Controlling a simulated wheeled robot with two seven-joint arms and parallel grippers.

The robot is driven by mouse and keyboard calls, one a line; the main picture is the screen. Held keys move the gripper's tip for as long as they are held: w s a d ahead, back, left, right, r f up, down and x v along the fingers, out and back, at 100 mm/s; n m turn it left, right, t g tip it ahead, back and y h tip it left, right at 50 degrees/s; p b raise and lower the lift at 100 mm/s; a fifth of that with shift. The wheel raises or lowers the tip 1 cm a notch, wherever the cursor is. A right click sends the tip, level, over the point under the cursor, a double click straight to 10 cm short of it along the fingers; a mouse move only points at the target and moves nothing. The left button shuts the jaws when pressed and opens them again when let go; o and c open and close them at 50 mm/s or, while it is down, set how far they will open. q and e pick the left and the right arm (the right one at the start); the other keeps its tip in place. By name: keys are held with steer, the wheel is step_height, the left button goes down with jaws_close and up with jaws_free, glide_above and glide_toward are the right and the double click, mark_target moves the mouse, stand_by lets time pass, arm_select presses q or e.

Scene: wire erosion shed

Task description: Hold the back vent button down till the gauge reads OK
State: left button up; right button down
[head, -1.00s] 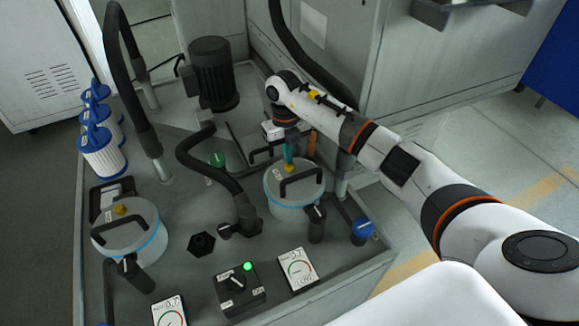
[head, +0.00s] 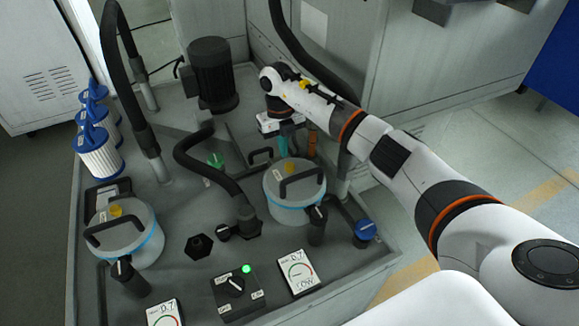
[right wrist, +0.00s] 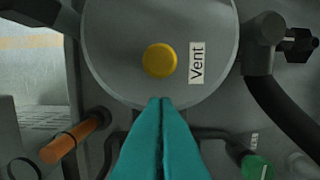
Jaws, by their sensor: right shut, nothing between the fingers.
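The back vent button is a yellow button (head: 289,169) on the lid of the round canister (head: 291,208) at the right. It also shows in the right wrist view (right wrist: 159,60), beside a "Vent" label (right wrist: 196,62). My right gripper (head: 284,153) is shut and empty, its teal fingertips (right wrist: 160,102) just behind the button. In the right wrist view the tips show apart from the button. The gauge (head: 297,272) in front of this canister reads 0.7 LOW. My left gripper is out of view.
A second canister (head: 138,250) with its own yellow button stands at the left, with another gauge (head: 163,313) at the bottom edge. A switch box (head: 238,292) has a lit green lamp. A black hose (head: 205,170), lid handles and a motor (head: 213,75) stand around.

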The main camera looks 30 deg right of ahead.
steer(key=shift+s+r, duration=0.1)
steer(key=shift+r, duration=0.05)
step_height(320, 180, up, 12)
steer(key=w, duration=0.1)
steer(key=shift+w, duration=0.15)
stand_by(0.7)
